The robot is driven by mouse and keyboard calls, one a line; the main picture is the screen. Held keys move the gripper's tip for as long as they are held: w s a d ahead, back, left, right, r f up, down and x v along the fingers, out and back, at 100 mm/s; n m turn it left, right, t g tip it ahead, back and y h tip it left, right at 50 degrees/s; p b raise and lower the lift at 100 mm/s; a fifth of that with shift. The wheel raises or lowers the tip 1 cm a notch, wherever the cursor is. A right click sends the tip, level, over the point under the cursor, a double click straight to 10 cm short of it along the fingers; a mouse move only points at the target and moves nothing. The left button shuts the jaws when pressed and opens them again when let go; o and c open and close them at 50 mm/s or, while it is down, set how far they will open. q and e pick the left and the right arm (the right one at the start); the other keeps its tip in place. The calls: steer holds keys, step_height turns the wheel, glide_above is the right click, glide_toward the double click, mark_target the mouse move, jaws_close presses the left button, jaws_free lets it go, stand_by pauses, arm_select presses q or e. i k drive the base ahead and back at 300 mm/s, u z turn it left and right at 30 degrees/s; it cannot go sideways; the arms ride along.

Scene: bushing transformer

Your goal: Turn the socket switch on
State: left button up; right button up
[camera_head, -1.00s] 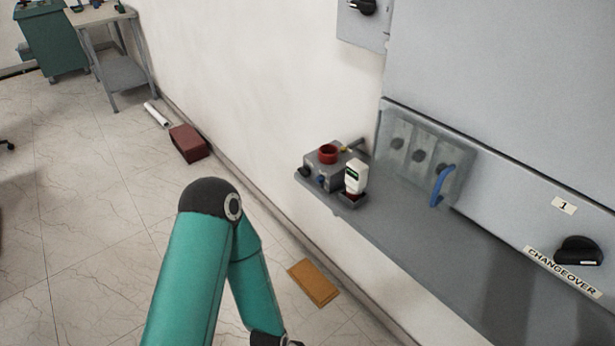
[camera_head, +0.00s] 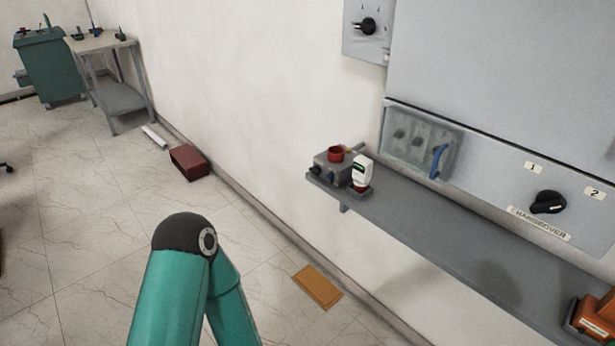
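A small grey switch box with a black rotary knob (camera_head: 368,26) is on the wall at the upper right of centre; no label names it as the socket switch. A larger black changeover knob (camera_head: 548,202) is on the grey panel at the right, between labels 1 and 2. A clear cover (camera_head: 418,142) with a blue handle (camera_head: 438,161) is on the panel's left part. One teal arm of mine rises from the bottom left of centre, well apart from both knobs. Neither gripper is in view.
A grey shelf (camera_head: 440,215) runs below the panel. It bears a grey box with a red top (camera_head: 335,155), a white device (camera_head: 362,170) and an orange object (camera_head: 596,318). A brown box (camera_head: 188,161) and an orange-brown board (camera_head: 317,287) lie on the floor. Floor at left is largely clear.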

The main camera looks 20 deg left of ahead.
mark_target(316, 170)
steer(key=u, duration=0.5)
steer(key=i, duration=0.5)
steer(key=u, duration=0.6)
steer(key=k, duration=1.05)
steer(key=u, duration=0.45)
steer(key=i, duration=1.55)
steer(key=z, duration=0.2)
